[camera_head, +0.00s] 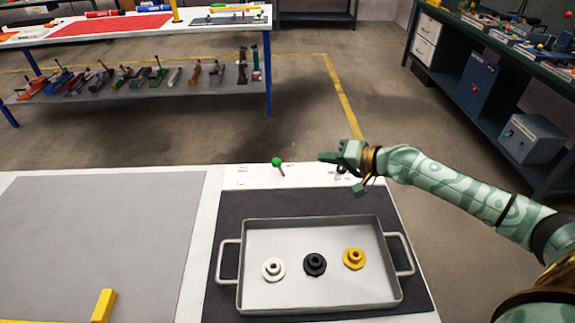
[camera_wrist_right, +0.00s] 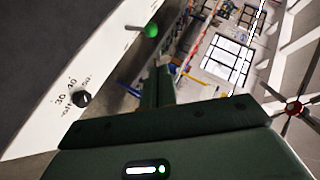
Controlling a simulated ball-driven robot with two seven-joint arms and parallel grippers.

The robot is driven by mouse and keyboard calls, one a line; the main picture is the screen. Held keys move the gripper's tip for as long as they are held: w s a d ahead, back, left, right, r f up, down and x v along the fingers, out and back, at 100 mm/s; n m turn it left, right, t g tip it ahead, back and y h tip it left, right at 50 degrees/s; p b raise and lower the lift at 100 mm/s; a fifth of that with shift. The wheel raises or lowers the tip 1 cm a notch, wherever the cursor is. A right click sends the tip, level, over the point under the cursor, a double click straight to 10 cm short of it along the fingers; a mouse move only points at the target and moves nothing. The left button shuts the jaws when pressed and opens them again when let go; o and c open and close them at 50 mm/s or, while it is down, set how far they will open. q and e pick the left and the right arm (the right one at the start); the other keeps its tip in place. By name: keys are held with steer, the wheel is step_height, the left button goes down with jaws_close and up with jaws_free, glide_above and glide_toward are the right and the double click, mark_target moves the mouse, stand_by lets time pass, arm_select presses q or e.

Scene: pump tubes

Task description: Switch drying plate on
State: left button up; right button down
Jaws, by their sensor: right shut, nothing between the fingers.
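The drying plate is a dark flat surface (camera_head: 228,210) on the right part of the white bench, with a metal tray (camera_head: 378,303) on it. A lever with a green ball tip (camera_head: 277,162) stands on the white strip behind the plate; it also shows in the right wrist view (camera_wrist_right: 151,30). A black dial knob (camera_wrist_right: 82,98) with printed numbers sits on the same strip in the right wrist view. My right gripper (camera_head: 323,157) is shut and empty, to the right of the green-tipped lever and apart from it. My left gripper is out of view.
The tray holds a white (camera_head: 273,270), a black (camera_head: 315,265) and a yellow (camera_head: 354,259) round part. A yellow bracket (camera_head: 103,306) lies at the lower left. A grey mat (camera_head: 110,235) covers the left of the bench. Shelved tables stand farther back.

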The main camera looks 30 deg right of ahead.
steer(key=f+m, duration=0.1)
steer(key=m, duration=0.1)
steer(key=b, duration=0.6)
glide_toward(280, 163)
steer(key=shift+g, duration=0.3)
steer(key=x, duration=0.6)
steer(key=shift+w+d+f, duration=0.1)
steer(key=shift+w, duration=0.45)
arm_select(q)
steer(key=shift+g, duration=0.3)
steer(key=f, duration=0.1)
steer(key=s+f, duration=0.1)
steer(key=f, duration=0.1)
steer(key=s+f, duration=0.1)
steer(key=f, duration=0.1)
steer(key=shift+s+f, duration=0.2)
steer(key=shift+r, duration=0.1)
arm_select(e)
steer(key=shift+w+a, duration=0.1)
steer(key=shift+a, duration=0.1)
steer(key=shift+w+a+r+p, duration=0.2)
steer(key=shift+a+p, duration=0.1)
steer(key=shift+p, duration=0.15)
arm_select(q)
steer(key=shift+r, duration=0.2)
arm_select(e)
steer(key=shift+f, duration=0.1)
steer(key=shift+s+d+f, duration=0.1)
steer(key=shift+d, duration=0.05)
